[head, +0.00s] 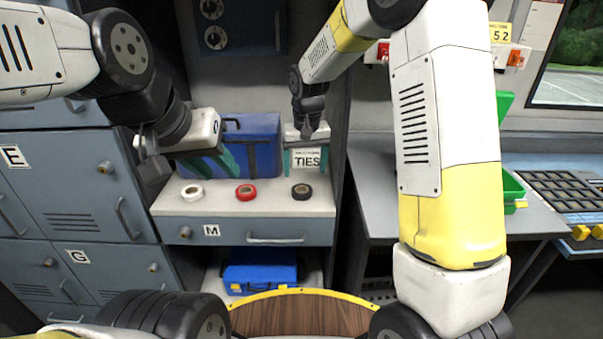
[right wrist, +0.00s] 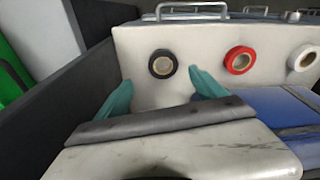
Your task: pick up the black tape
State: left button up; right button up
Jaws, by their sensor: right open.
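The black tape (head: 302,191) is a roll lying flat on the grey counter (head: 262,209), rightmost of three rolls. My right gripper (head: 306,168) is open and empty, pointing down just behind and above the black tape in the head view. In the right wrist view the black tape (right wrist: 163,63) shows just beyond and between the teal fingertips (right wrist: 161,77), apart from both. My left gripper (head: 222,168) hangs above the left part of the counter, in front of the blue case; its finger opening is not clear.
A red tape (head: 246,191) and a white tape (head: 192,194) lie left of the black one. A blue case (head: 258,143) and a box labelled TIES (head: 307,159) stand at the back. A dark side wall (right wrist: 65,95) borders the counter near the black tape.

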aim_at(302, 186)
jog(key=f, duration=0.5)
jog(key=w+f, duration=0.1)
jog(key=f, duration=0.1)
jog(key=shift+a+f, duration=0.35)
jog(key=shift+a, duration=0.05)
jog(key=c, duration=1.4)
jog(key=shift+c, duration=0.2)
